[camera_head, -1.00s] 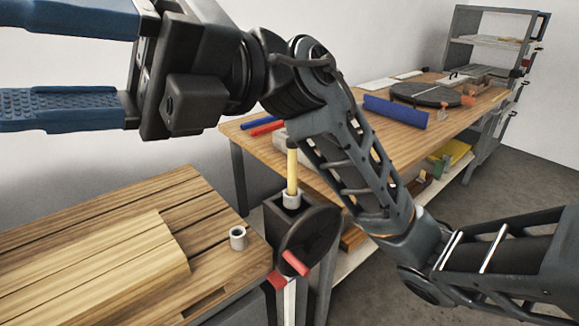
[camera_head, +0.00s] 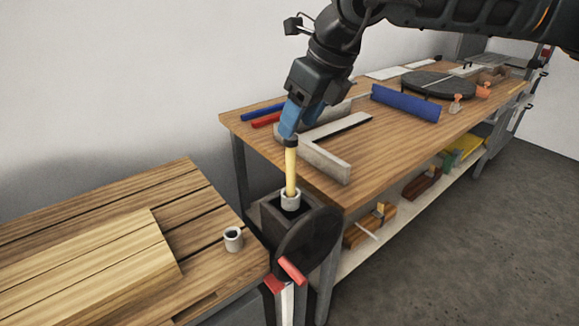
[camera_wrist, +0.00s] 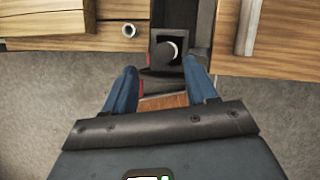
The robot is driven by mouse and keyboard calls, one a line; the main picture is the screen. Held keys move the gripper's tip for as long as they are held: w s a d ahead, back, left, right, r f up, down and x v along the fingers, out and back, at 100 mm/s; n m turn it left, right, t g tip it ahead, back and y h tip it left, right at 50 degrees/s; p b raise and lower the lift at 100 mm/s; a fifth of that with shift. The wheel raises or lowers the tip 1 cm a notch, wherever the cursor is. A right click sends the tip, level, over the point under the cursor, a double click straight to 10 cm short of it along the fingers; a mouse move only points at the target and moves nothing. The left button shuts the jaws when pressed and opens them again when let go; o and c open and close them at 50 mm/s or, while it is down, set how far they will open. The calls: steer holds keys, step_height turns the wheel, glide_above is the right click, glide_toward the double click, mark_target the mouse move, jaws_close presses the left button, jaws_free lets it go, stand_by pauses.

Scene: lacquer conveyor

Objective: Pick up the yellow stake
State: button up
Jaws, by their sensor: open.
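The yellow stake (camera_head: 291,174) stands upright in a pale ring-shaped holder (camera_head: 290,200) on a dark block between the two benches. Its top end is dark. In the wrist view its dark round top (camera_wrist: 164,52) shows from above, with part of the pale holder beside it. My gripper (camera_head: 289,132) has blue fingers and is at the stake's top in the head view. In the wrist view my gripper (camera_wrist: 161,66) is open and empty, with the stake's top just beyond and between the fingertips. Whether a finger touches the stake cannot be told.
A small grey cup (camera_head: 233,240) stands on the slatted wooden bench (camera_head: 120,205) at left. The long workbench (camera_head: 400,150) behind holds a grey angle piece (camera_head: 325,160), a blue block (camera_head: 405,103) and blue and red bars. Grey floor (camera_head: 480,220) is clear at right.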

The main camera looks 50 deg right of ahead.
mark_target(294, 138)
steer(key=shift+s+d+f, duration=0.1)
steer(key=shift+d+f, duration=0.05)
steer(key=shift+d, duration=0.35)
steer(key=shift+d+f, duration=0.1)
steer(key=shift+f, duration=0.15)
steer(key=shift+a+p+x, duration=0.15)
steer(key=shift+p+x, duration=0.2)
steer(key=shift+x, duration=1.4)
steer(key=shift+a+p+x, duration=0.1)
steer(key=shift+p+x, duration=0.2)
steer(key=shift+x, duration=1.45)
jaws_close()
